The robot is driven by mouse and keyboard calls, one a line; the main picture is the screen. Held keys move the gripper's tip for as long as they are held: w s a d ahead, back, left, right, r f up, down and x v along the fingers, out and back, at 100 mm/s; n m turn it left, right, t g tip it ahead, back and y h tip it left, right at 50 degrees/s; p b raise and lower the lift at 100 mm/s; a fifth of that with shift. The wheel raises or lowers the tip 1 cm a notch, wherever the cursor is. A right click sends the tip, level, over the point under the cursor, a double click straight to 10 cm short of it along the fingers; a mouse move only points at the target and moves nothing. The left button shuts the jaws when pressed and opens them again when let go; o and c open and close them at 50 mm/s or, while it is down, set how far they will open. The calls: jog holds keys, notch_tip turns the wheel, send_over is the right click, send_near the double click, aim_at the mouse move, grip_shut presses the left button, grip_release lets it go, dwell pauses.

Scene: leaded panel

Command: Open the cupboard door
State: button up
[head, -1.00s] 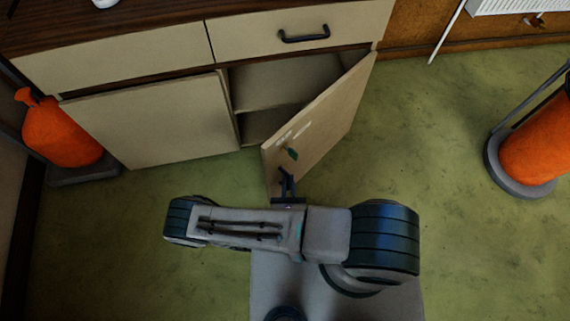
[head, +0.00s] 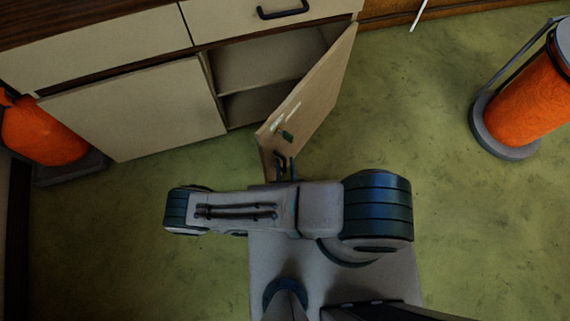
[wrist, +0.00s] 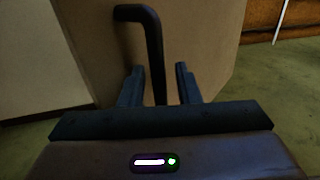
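The cupboard door (head: 312,92) is a pale panel hinged at its right side, and it stands partly open, swung out from the cupboard. Shelves (head: 262,65) show in the opening. Its dark handle (wrist: 153,45) is near the free edge. In the head view, my gripper (head: 287,172) is at the door's free edge, partly hidden by my arm. In the wrist view, my gripper (wrist: 160,82) is open, with one finger on each side of the handle bar and a visible gap beside each finger.
A closed door (head: 140,110) is left of the opening, and a drawer with a dark handle (head: 283,12) is above it. An orange cylinder (head: 522,105) stands on the right. Another orange object (head: 45,132) is at the far left. Green floor (head: 425,110) right of the door is clear.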

jog(key=s, duration=1.3)
jog(key=shift+s+d, duration=0.2)
jog(key=shift+s, duration=0.2)
jog(key=shift+c, duration=0.3)
